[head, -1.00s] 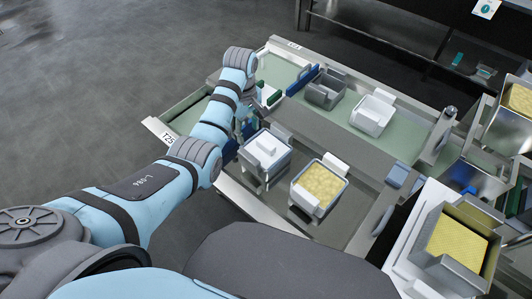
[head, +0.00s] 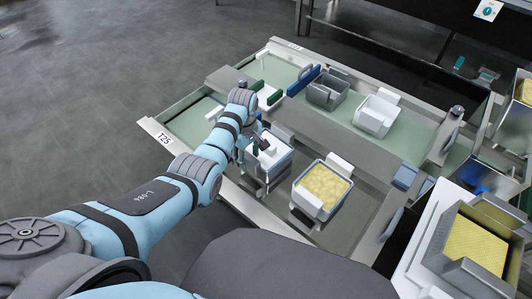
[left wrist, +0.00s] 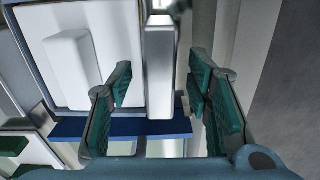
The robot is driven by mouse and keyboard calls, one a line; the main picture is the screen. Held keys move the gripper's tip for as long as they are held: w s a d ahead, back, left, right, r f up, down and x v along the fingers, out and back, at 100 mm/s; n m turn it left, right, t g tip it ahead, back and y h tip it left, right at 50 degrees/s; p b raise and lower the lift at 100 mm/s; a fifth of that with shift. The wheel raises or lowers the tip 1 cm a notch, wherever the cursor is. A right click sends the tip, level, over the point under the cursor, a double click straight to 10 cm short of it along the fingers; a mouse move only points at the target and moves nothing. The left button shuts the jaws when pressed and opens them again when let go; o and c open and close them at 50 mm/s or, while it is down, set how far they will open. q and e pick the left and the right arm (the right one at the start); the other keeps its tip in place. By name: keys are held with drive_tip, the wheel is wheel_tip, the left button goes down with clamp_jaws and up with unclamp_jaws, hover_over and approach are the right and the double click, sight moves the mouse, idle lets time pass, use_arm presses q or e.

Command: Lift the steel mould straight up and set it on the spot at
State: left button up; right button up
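A steel mould (head: 268,178) with a white lid stands on the near side of the bench. The white lid (left wrist: 85,50) fills the upper left of the left wrist view. A narrow upright steel piece (left wrist: 160,70) beside the lid appears to be a handle or lug of this mould. My left gripper (left wrist: 163,72) is open, with one teal-padded finger on each side of that piece and visible gaps. In the head view, my left gripper (head: 257,146) is over the mould's left part, its fingertips partly hidden. My right gripper is not in view.
A mould with yellow curd (head: 323,187) stands close on the right. A blue bar (left wrist: 120,129) lies close to the gripper. Green surface (head: 195,118) at the left is clear.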

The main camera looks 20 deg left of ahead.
use_arm(q)
clamp_jaws()
drive_tip(key=shift+r, duration=0.15)
drive_tip(key=shift+w+r+p, duration=0.1)
drive_tip(key=shift+r+p, duration=0.2)
drive_tip(key=shift+r, duration=0.15)
wheel_tip(320, 180, up, 26)
drive_tip(key=p, duration=1.8)
drive_tip(key=shift+p, duration=0.4)
